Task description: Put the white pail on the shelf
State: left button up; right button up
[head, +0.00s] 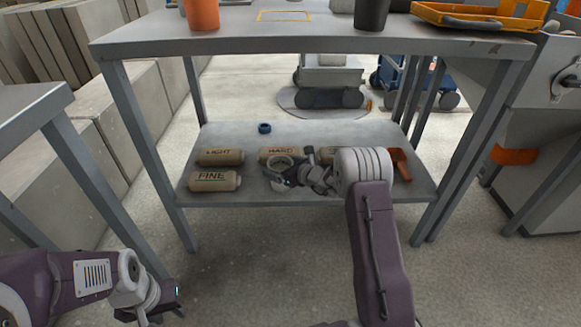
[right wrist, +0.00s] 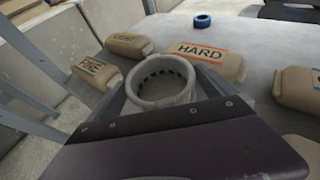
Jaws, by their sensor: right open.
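The white pail (right wrist: 145,92) is seen from above in the right wrist view as a pale round rim with a dark inside. It appears upright on the grey lower shelf (head: 330,192) of the bench, in front of the HARD bag. In the head view the pail (head: 281,161) is partly hidden by my right gripper (head: 278,174). My right gripper is open, with a finger on either side of the pail; whether they touch it I cannot tell. My left gripper (head: 162,304) is low at the left, away from the shelf; its jaws are not clear.
Bags marked LIGHT (head: 220,157), FINE (head: 214,181) and HARD (head: 272,152) lie on the shelf. A blue ring (head: 264,128) is at the back and an orange-red tool (head: 400,164) at the right. The bench top (head: 290,38) hangs above; bench legs flank the shelf.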

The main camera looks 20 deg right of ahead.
jog(key=p+v, duration=0.3)
jog(key=v, duration=0.6)
jog(key=s+a+n+g+y, duration=0.2)
jog(key=s+a+n+g, duration=0.6)
jog(key=s+a+n, duration=0.65)
jog(key=s+d+n+g+h, duration=0.1)
jog(key=s+d+n+h, duration=0.2)
jog(key=s+n, duration=0.5)
jog(key=s+d+f+n+g+h, duration=0.1)
jog(key=s+d+n+g+h, duration=0.1)
jog(key=s+d+n+h, duration=0.2)
jog(key=s+d+n, duration=0.2)
jog(key=s+n, duration=0.2)
jog(key=shift+d, duration=0.2)
jog(key=shift+s+n, duration=0.1)
jog(key=shift+n, duration=0.15)
notch_tip(320, 180, up, 47)
jog(key=p, duration=4.7)
jog(key=shift+r+p, duration=0.2)
jog(key=shift+p, duration=0.1)
